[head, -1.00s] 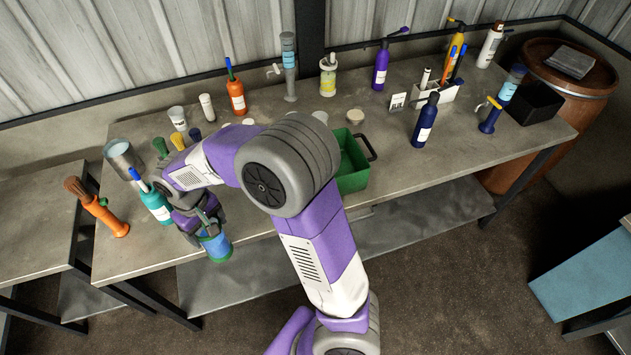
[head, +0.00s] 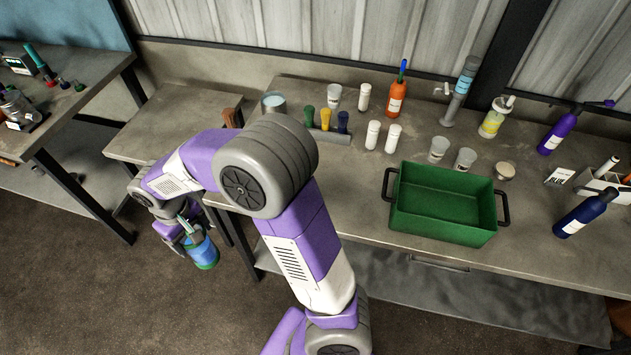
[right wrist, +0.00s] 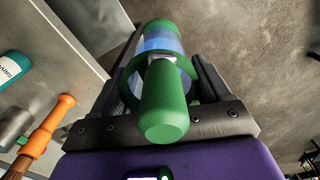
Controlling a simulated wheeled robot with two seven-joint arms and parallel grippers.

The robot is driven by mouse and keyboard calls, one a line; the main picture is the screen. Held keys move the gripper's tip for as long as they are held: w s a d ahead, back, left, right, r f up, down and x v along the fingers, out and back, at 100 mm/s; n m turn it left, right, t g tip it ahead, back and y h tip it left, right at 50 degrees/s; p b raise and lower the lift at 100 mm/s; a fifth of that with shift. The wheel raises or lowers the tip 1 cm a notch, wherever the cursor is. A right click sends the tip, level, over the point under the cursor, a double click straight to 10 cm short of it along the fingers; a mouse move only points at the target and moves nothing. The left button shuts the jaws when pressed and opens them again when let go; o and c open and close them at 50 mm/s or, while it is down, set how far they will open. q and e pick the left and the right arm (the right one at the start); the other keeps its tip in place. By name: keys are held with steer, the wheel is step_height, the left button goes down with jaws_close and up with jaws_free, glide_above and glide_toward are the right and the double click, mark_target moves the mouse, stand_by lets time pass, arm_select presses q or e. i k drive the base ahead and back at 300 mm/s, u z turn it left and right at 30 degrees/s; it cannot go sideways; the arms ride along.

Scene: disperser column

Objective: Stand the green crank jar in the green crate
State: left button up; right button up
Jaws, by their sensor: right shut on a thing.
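The green crank jar (head: 203,253) has a blue clear body and green ends. My right gripper (head: 188,238) is shut on it and holds it in the air off the table's front left side, with floor behind it. In the right wrist view the jar's green end (right wrist: 165,100) points toward the camera, between the fingers (right wrist: 160,85). The green crate (head: 440,230) stands on the table to the right of my arm, with dark handles at both ends. Its visible inside is empty. The jar is well apart from the crate. My left gripper is not in view.
Two white bottles (head: 372,135) and clear cups (head: 438,149) stand behind the crate. A metal cup (head: 273,102) and several coloured-handled tools (head: 326,119) stand behind my arm. An orange tool (right wrist: 45,130) lies left in the wrist view.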

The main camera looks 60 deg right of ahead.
mark_target(456, 217)
steer(key=k, duration=1.35)
steer(key=z, duration=0.85)
